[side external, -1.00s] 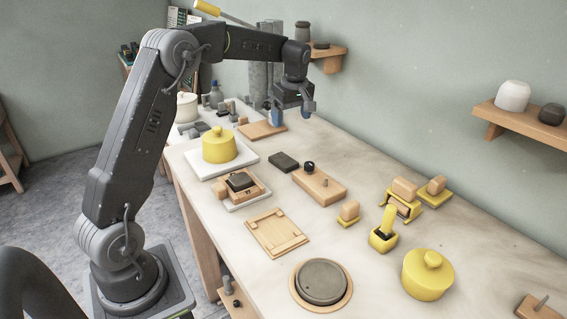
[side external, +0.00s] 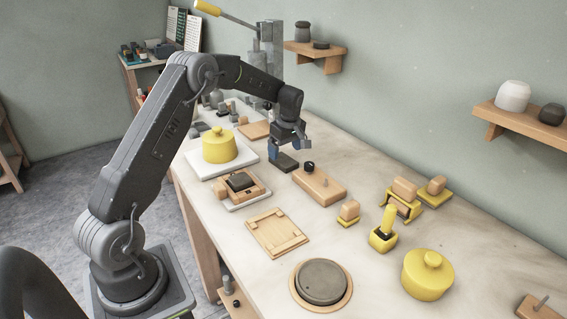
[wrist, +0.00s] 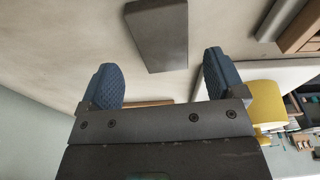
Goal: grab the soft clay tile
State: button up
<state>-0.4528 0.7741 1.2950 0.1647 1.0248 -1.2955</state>
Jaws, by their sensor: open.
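The clay tile (side external: 287,166), a dark grey flat slab, lies on the pale bench left of a wooden block. My gripper (side external: 289,147) is open and empty just above it, partly covering it in the side view. In the wrist view the tile (wrist: 158,38) lies beyond the gap between my two blue-padded fingertips (wrist: 160,70), apart from both, with its far end cut by the top edge.
A wooden block with a dark knob (side external: 321,186) is close to the tile's right. A yellow lidded pot (side external: 219,146) on a white slab (side external: 247,159) stands left. A wooden frame with a dark piece (side external: 240,182) is in front. Bare bench lies between.

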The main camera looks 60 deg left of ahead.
aim_at(284, 159)
jog(key=shift+s+a+f, duration=0.1)
jog(key=shift+f, duration=0.8)
jog(key=shift+s+a+f, duration=0.1)
jog(key=shift+f, duration=0.8)
jog(key=c, duration=1.1)
jog(key=shift+r, duration=0.1)
